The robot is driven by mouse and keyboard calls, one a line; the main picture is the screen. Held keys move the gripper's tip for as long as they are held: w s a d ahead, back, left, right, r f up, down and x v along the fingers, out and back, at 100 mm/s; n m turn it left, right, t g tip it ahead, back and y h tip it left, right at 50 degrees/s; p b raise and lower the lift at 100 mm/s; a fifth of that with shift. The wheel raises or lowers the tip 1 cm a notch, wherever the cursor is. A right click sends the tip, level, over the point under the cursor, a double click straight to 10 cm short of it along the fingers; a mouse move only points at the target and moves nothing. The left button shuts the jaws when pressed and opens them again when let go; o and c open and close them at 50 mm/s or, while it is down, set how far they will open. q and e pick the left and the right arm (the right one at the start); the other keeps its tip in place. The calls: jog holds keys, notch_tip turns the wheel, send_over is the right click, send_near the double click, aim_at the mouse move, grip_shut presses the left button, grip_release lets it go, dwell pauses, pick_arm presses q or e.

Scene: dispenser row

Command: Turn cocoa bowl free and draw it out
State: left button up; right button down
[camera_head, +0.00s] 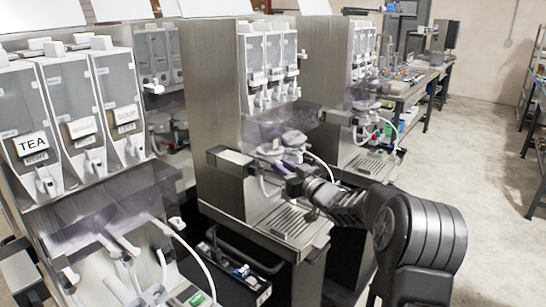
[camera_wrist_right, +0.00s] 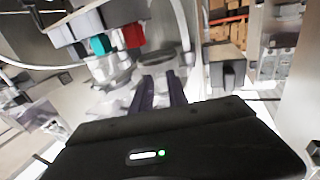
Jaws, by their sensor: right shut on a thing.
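My right gripper (camera_head: 290,170) reaches in from the right to the middle dispenser, below its smoky splash cover. It is shut on a pale, partly see-through bowl, which I take for the cocoa bowl (camera_wrist_right: 112,80). In the right wrist view the dark fingers (camera_wrist_right: 159,92) point forward at the bowl's side. Pale bowl parts (camera_head: 293,139) also show above the fingers in the head view. The bowl still sits in among the fittings under the canisters. Its label cannot be read, and whether it has turned cannot be told. My left gripper is not in view.
A dispenser labelled TEA (camera_head: 32,146) stands at the left, and another dispenser (camera_head: 365,150) stands behind the middle one. A slotted drip tray (camera_head: 290,222) lies below the gripper. White hoses hang close by. The floor (camera_head: 470,165) at the right is clear.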

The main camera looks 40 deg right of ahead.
jog(key=shift+w+d+r+n+y+p, duration=0.15)
jog(key=shift+r+n+y+p, duration=0.15)
jog(key=shift+y+p, duration=0.3)
jog(key=shift+w+a+r+n+y+p, duration=0.1)
jog(key=shift+r+n+y+p, duration=0.25)
jog(key=shift+p, duration=0.35)
jog(key=shift+d+f, duration=0.15)
jog(key=shift+f, duration=0.05)
jog(key=shift+y, duration=0.35)
jog(key=shift+p, duration=0.35)
jog(key=shift+w+d+n+y+p, duration=0.15)
jog(key=shift+d+n+y+p, duration=0.4)
jog(key=shift+n+y+p, duration=0.55)
jog(key=shift+d+f+g+y, duration=0.2)
jog(key=shift+g+y, duration=0.1)
jog(key=shift+y, duration=0.3)
